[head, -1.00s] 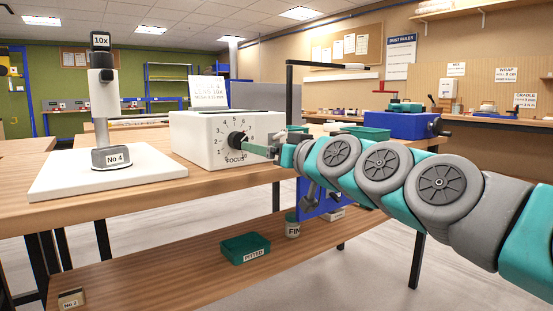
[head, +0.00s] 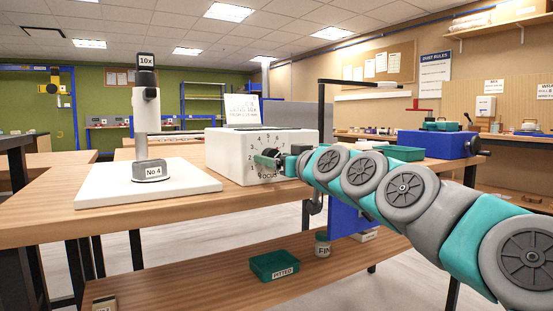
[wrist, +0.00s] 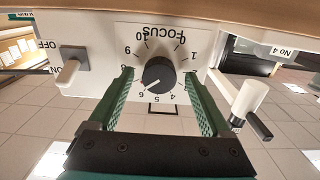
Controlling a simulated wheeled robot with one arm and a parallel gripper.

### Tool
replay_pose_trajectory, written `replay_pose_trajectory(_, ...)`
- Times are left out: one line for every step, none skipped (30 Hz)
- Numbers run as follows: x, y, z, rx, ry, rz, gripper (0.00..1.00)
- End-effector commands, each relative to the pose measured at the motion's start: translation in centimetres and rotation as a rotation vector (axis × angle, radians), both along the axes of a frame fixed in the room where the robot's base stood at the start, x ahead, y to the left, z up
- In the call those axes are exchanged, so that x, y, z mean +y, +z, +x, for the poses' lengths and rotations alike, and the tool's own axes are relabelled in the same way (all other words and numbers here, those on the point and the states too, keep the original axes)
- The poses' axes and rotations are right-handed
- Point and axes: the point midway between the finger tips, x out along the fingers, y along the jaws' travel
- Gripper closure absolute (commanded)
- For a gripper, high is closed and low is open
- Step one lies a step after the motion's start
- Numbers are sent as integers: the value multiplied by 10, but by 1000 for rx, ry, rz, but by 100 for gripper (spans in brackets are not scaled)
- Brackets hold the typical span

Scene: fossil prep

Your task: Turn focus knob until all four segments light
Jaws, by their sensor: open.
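The focus box (head: 225,158) is a white box on the wooden bench, with a numbered dial on its front. Its black focus knob (wrist: 158,73) shows in the wrist view, where the dial appears upside down. The white mark on the knob points down-left, around 5 to 6. My gripper (wrist: 159,75) is open, with one green finger on each side of the knob and visible gaps between. In the head view my gripper (head: 277,162) is at the dial and covers much of the knob. I cannot make out any segments in either view.
An ON/OFF switch (wrist: 69,70) is beside the dial. A stand marked No 4 (head: 151,172) rises from a white board (head: 100,190) left of the box. A blue box (head: 432,145) and a green tray (head: 404,153) are to the right. A bin marked PITTED (head: 274,266) is on the lower shelf.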

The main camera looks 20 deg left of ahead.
Motion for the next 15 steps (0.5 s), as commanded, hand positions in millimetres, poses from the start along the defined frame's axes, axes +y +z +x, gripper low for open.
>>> replay_pose_trajectory(1,0,1,-1,0,1,18)
replay_pose_trajectory(1,1,1,-1,0,1,18)
replay_pose_trajectory(2,1,2,-1,-1,2,18)
replay_pose_trajectory(2,1,2,-1,-1,2,18)
replay_pose_trajectory(2,1,2,-1,-1,2,18)
replay_pose_trajectory(2,1,2,-1,-1,2,18)
replay_pose_trajectory(1,1,2,-1,-1,2,18)
replay_pose_trajectory(1,1,2,-1,-1,2,18)
replay_pose_trajectory(1,1,2,-1,-1,2,18)
replay_pose_trajectory(1,1,2,-1,-1,2,18)
replay_pose_trajectory(1,1,2,-1,-1,2,21)
replay_pose_trajectory(1,1,2,-1,-1,2,26)
replay_pose_trajectory(1,1,2,-1,-1,2,29)
replay_pose_trajectory(1,1,2,-1,-1,2,32)
replay_pose_trajectory(1,1,2,-1,-1,2,37)
